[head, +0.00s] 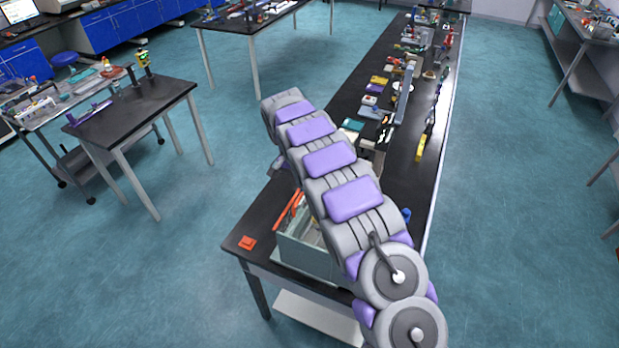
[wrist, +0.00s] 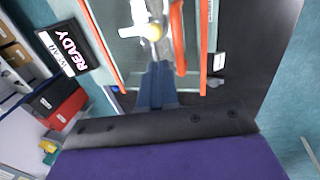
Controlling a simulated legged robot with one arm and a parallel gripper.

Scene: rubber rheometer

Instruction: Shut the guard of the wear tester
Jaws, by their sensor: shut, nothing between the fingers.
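The wear tester appears to be the pale grey-green machine (head: 303,253) at the near end of the long black bench, partly hidden by my arm. Orange bars (head: 290,208), which look like the guard's frame, slant up at its left. In the wrist view, orange bars (wrist: 101,48) run along both sides of a clear opening, with white and yellow parts (wrist: 148,30) between them. I cannot tell how far the guard stands open. My gripper (wrist: 157,70) is shut and empty, pointing in between the orange bars. Whether it touches them is unclear.
A dark screen reading READY (wrist: 65,48) stands left of the opening. A red and black box (wrist: 60,100) is at the left. A small orange block (head: 247,242) lies on the bench's near left corner. Several tools crowd the bench (head: 405,205) farther back.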

